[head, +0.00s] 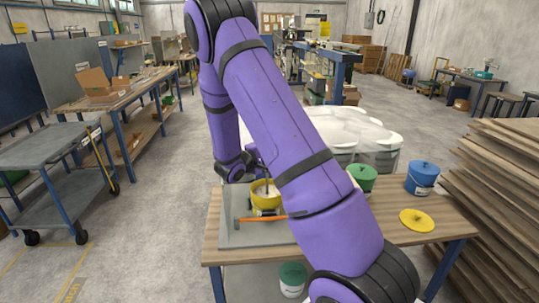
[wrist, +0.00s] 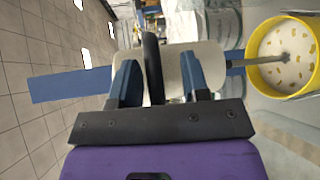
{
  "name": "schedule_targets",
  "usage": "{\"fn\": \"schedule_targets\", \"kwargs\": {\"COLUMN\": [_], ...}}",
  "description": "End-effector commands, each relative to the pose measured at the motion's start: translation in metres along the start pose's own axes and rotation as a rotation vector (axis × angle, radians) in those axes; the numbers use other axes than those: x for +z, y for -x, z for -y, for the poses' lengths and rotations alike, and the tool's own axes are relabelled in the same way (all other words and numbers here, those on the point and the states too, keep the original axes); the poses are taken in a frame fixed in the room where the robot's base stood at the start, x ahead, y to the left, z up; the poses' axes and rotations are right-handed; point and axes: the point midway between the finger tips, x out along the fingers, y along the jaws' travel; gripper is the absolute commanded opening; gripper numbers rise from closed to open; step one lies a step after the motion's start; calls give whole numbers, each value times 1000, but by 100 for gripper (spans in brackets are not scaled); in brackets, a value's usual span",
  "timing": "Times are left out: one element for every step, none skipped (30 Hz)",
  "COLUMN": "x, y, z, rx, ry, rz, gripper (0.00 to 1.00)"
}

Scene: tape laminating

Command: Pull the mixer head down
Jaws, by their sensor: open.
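The yellow bucket (head: 265,197) stands on the worktable with a thin mixer shaft reaching down into it. In the wrist view, the yellow bucket (wrist: 283,52) is at the right, with pale speckled contents and the grey shaft (wrist: 272,60) over it. A cream mixer head (wrist: 185,68) lies beyond my fingers, with blue bars at both sides. A black bar-like handle (wrist: 153,60) shows between my fingers. My gripper (wrist: 163,82) is open, with a blue finger on each side of the handle; contact is unclear. In the head view my purple arm hides the gripper and most of the mixer.
The wooden table (head: 405,237) holds a grey mat (head: 235,236), an orange-handled tool (head: 262,218), a green bucket (head: 364,177), a blue bucket (head: 421,178) and a yellow lid (head: 417,220). Stacked boards (head: 500,205) stand at right, a cart (head: 60,150) at left.

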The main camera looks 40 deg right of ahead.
Motion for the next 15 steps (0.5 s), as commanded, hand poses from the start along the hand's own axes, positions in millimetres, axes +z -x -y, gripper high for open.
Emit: {"fn": "schedule_targets", "kwargs": {"x": [-1, -1, 0, 0, -1, -1, -1, -1, -1, -1, -1, 0, 0, 0, -1], "y": [7, 12, 19, 24, 30, 38, 44, 50, 57, 63, 68, 74, 78, 82, 87], "z": [0, 0, 0, 0, 0, 0, 0, 0, 0, 0, 0, 1, 0, 1, 1], "rx": [1, 1, 0, 0, 0, -1, 0, 0, -1, -1, -1, -1, -1, -1, -2], "ry": [0, 0, 0, 0, 1, 0, 1, 2, 1, 2, 2, 2, 3, 3, 3], "rz": [-4, -4, -4, -4, -6, -5, -5, -6, -5, -5, -5, -4, -4, -4, -4], "gripper": [42, 42, 42, 42, 42, 42, 42, 42, 42, 42, 42, 42, 42, 42, 42]}}
